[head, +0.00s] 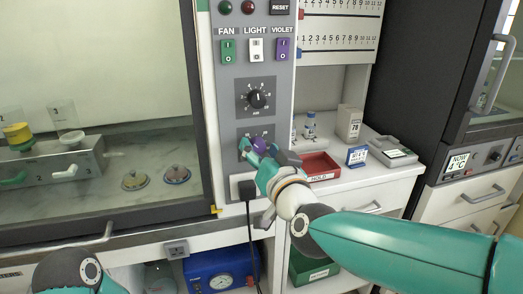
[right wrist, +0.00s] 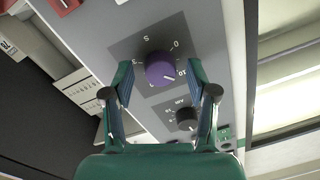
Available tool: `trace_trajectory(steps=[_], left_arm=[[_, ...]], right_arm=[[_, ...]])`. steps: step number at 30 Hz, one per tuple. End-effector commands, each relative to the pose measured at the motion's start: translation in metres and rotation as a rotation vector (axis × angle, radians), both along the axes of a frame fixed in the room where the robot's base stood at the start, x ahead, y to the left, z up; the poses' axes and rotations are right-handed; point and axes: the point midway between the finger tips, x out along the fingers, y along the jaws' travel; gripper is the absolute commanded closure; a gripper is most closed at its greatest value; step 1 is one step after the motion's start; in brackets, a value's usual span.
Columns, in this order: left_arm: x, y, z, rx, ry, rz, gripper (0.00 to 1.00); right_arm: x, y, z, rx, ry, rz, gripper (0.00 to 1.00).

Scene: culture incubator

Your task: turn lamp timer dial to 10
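The lamp timer dial is a purple knob (right wrist: 160,67) on a dark square plate with numbers around it, on the grey control panel. In the right wrist view its pale pointer mark lies near the number read as 10; exact alignment is hard to tell. In the head view the purple knob (head: 262,142) is partly hidden by my right gripper (head: 259,148). In the right wrist view my right gripper (right wrist: 160,75) is open, one finger on each side of the knob, with gaps between fingers and knob. My left gripper is not in view.
A black dial (head: 257,98) sits above the purple one, with FAN, LIGHT and VIOLET switches (head: 256,49) higher up. A black plug (head: 247,189) with a hanging cord is below. A red tray (head: 318,167) stands on the counter right of the panel. The glass cabinet (head: 95,70) is at left.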

Motion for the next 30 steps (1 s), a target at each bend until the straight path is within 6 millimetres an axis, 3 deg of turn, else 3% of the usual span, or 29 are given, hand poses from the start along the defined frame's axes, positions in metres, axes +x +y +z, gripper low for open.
trace_trajectory(steps=[2, 9, 22, 23, 27, 30], left_arm=[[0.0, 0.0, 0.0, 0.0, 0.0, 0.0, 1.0], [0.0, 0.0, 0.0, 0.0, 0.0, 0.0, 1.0], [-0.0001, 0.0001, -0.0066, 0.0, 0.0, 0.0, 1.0], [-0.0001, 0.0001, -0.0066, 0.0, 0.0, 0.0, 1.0], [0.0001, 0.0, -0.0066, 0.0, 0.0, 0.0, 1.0], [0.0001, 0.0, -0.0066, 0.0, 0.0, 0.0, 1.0]], right_arm=[[-0.0002, -0.0001, 0.0, 0.0, 0.0, 0.0, 0.58], [-0.0003, -0.0001, 0.0, 0.0, 0.0, 0.0, 0.98], [0.0, -0.0006, -0.0005, 0.041, 0.015, -0.002, 1.0], [0.0001, -0.0007, -0.0005, 0.041, 0.015, -0.003, 0.63], [0.0, -0.0006, -0.0004, 0.041, 0.015, -0.002, 0.41], [0.0, -0.0005, -0.0004, 0.041, 0.014, -0.002, 0.41]])
